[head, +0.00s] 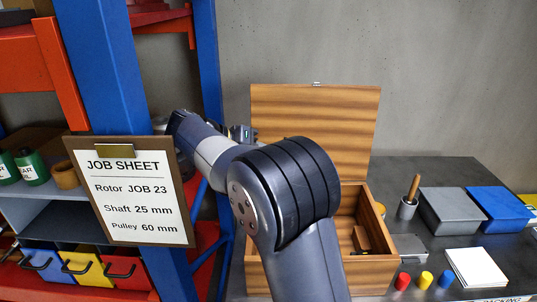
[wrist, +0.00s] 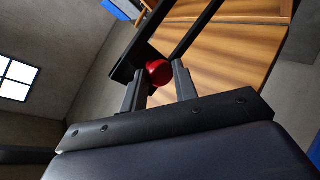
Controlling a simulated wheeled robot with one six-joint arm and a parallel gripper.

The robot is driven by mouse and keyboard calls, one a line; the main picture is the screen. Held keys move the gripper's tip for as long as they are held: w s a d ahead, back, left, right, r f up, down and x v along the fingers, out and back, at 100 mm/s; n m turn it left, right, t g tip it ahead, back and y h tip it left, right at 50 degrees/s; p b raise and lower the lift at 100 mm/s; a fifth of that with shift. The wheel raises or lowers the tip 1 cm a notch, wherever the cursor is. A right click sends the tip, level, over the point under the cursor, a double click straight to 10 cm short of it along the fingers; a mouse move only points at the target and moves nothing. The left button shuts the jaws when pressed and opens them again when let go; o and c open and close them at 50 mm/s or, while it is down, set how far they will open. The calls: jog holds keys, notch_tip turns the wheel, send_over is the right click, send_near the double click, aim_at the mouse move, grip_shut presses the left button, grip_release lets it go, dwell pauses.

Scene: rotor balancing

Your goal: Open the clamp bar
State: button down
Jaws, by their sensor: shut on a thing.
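In the wrist view, my gripper (wrist: 159,68) has its two fingers on either side of a round red knob (wrist: 158,73) and is shut on it. The knob sits by a black bar (wrist: 143,52), which looks like the clamp bar. A second black bar runs alongside to the right. How the bars join, and whether the clamp bar is raised or down, I cannot tell. In the head view my arm covers the middle, and the fingers, the knob and most of the clamp are hidden.
An open wooden box (head: 375,270) with its lid (head: 315,115) raised stands behind my arm. To its right are a grey box (head: 448,211), a blue box (head: 500,209) and small coloured pegs (head: 425,279). A job sheet (head: 130,192) and blue rack post (head: 100,65) stand close left.

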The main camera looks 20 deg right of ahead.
jog(key=shift+a+f, duration=0.3)
jog(key=shift+f, duration=0.5)
jog(key=c, duration=1.5)
grip_release()
jog(key=shift+o, duration=0.7)
jog(key=shift+w, duration=0.2)
jog(key=shift+o, duration=1.3)
jog(key=shift+r, duration=0.15)
jog(key=shift+w+d+r, duration=0.1)
jog(key=shift+r, duration=0.05)
notch_tip(320, 180, up, 10)
jog(key=shift+f, duration=0.25)
